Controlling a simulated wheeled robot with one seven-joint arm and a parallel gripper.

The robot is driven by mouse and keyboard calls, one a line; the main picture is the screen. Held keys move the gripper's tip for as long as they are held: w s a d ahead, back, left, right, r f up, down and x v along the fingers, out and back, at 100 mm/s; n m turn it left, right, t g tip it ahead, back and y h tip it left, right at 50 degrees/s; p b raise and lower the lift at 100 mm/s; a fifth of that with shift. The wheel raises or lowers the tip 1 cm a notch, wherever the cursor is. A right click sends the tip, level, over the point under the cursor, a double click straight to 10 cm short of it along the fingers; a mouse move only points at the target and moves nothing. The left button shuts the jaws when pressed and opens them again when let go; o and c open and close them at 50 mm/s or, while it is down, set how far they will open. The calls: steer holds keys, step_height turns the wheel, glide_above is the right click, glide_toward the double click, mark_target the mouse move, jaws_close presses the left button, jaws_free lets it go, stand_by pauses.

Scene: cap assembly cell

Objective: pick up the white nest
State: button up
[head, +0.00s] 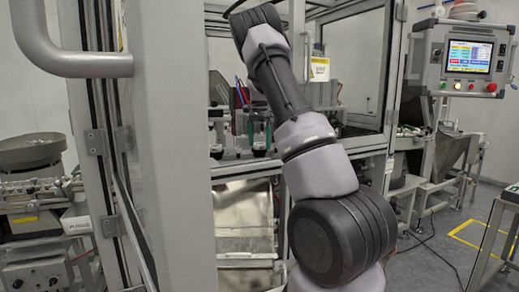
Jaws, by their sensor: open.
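My gripper is not in view; only links of my arm show, rising through the middle of the picture and bending at the top edge. I cannot pick out the white nest with certainty. Inside the cell, a small pale piece on a dark base (216,151) stands on the work deck left of my arm. A similar small dark piece (259,150) stands close to my arm. Both are too small to identify, and my arm hides part of the deck.
The cell's frame post (175,150) and a grey door handle (75,62) stand close at the left. A bowl feeder (30,150) is at far left. A control panel (465,60) hangs at upper right. Open floor (425,265) shows at lower right.

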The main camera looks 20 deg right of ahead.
steer(key=shift+c, duration=0.3)
steer(key=c, duration=1.4)
